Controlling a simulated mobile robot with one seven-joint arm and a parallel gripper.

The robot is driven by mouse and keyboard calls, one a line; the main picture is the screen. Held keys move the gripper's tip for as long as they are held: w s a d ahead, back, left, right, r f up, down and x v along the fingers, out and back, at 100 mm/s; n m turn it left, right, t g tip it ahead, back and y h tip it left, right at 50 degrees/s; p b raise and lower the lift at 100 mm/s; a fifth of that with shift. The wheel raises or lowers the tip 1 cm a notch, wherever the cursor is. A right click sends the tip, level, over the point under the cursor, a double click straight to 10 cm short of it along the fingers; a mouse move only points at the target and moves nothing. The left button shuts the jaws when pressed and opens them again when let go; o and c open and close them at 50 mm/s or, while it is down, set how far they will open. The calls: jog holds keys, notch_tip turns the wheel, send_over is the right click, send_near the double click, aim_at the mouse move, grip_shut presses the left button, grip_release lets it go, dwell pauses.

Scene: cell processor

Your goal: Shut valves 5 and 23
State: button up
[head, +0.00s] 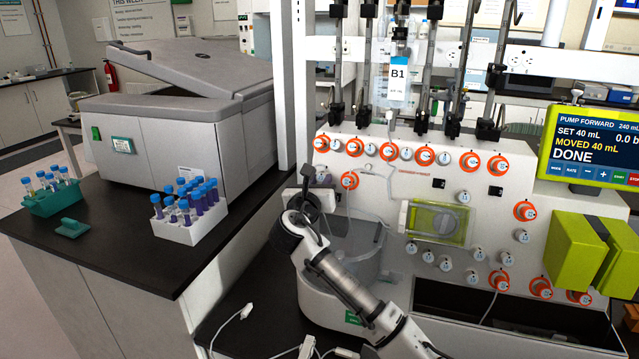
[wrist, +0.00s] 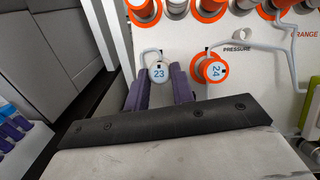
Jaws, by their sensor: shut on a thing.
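The valve 23 knob (wrist: 158,72) is white with a blue number and shows no orange ring. My gripper (wrist: 160,80) has its two purple fingers on either side of this knob and is shut on it. In the head view my gripper (head: 310,180) is at the left edge of the white panel and hides part of that area. Valve 24 (wrist: 213,69), with an orange ring, is just right of valve 23. The top row of valves (head: 388,151) mixes orange-ringed and plain knobs; its numbers are too small to read, so I cannot tell valve 5 for sure.
A pump screen (head: 592,148) reads "DONE". Bag B1 (head: 398,82) hangs over the panel among dark clamps on poles. A grey centrifuge (head: 180,110) and a white tube rack (head: 190,228) stand on the left bench.

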jog(key=shift+f, duration=0.1)
jog(key=m, duration=0.1)
jog(key=m+h+b, duration=0.1)
jog(key=m, duration=0.1)
jog(key=m+h, duration=0.1)
jog(key=m, duration=0.1)
jog(key=shift+w+a+g+b, duration=0.1)
jog(key=shift+a+g+b, duration=0.2)
jog(key=shift+g+b, duration=0.1)
jog(key=m+h, duration=0.1)
jog(key=m, duration=0.2)
jog(key=m+g+h, duration=0.1)
jog(key=m, duration=0.2)
jog(key=shift+a+g, duration=0.15)
jog(key=shift+g, duration=0.15)
jog(key=m+g, duration=0.1)
jog(key=m, duration=0.1)
jog(key=m+g+h+p, duration=0.1)
jog(key=m, duration=0.3)
jog(key=shift+w+r+g+p, duration=0.15)
jog(key=shift+r+g+p, duration=0.15)
jog(key=shift+r+g, duration=0.1)
jog(key=shift+m+g+p, duration=0.65)
jog(key=shift+m+g, duration=0.05)
jog(key=shift+m, duration=1.4)
jog(key=o, duration=1)
